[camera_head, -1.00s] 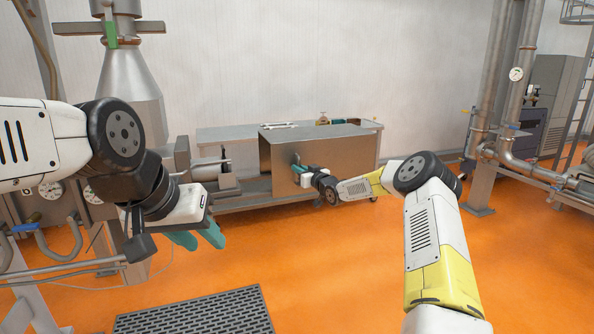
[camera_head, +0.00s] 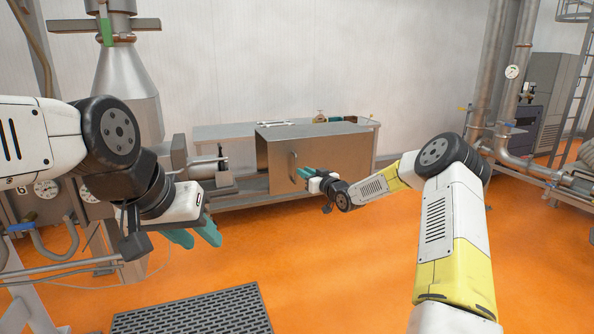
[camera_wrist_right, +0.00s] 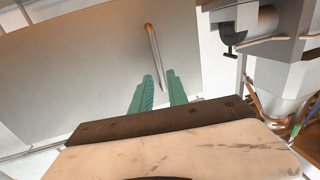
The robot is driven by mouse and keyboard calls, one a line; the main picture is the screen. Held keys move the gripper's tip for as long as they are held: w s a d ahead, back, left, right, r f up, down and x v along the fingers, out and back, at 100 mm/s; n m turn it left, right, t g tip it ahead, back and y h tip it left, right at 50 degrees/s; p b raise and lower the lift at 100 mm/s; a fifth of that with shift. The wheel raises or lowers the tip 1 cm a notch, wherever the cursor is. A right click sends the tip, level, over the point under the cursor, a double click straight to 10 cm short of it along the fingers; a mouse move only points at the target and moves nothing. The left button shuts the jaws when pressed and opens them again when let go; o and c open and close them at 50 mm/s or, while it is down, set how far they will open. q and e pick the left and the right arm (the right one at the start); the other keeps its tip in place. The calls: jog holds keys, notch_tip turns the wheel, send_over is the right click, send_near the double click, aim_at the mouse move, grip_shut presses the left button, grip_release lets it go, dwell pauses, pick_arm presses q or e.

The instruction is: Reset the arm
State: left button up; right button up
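My right gripper (camera_head: 304,173) is in front of a grey metal cabinet (camera_head: 330,150) in the head view, close to its upright bar handle (camera_head: 292,167).
A low metal bench (camera_head: 230,132) stands behind the cabinet, with tools on top. A large steel hopper (camera_head: 125,80) is at the left. Steel pipes (camera_head: 495,80) rise at the right. A dark grating (camera_head: 195,312) lies on the floor. Open floor lies before the cabinet.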

jog(key=shift+s+d, duration=0.25)
jog(key=shift+s, duration=0.25)
jog(key=s+d+r+g+h, duration=0.15)
jog(key=s+r, duration=0.25)
jog(key=s, duration=0.4)
jog(key=s+d+r+m+g+h, duration=0.1)
jog(key=s+r+g+h, duration=0.15)
jog(key=s+r, duration=0.4)
jog(key=s+d+r+g+h, duration=0.1)
jog(key=s+r+g+h, duration=0.15)
jog(key=s, duration=0.65)
jog(key=s+d+f+m+g, duration=0.1)
jog(key=s+d+m+g, duration=0.1)
jog(key=s, duration=2.8)
jog(key=shift+f+m+g, duration=0.35)
jog(key=shift+m+g, duration=0.2)
jog(key=shift+m, duration=0.55)
jog(key=shift+d, duration=0.1)
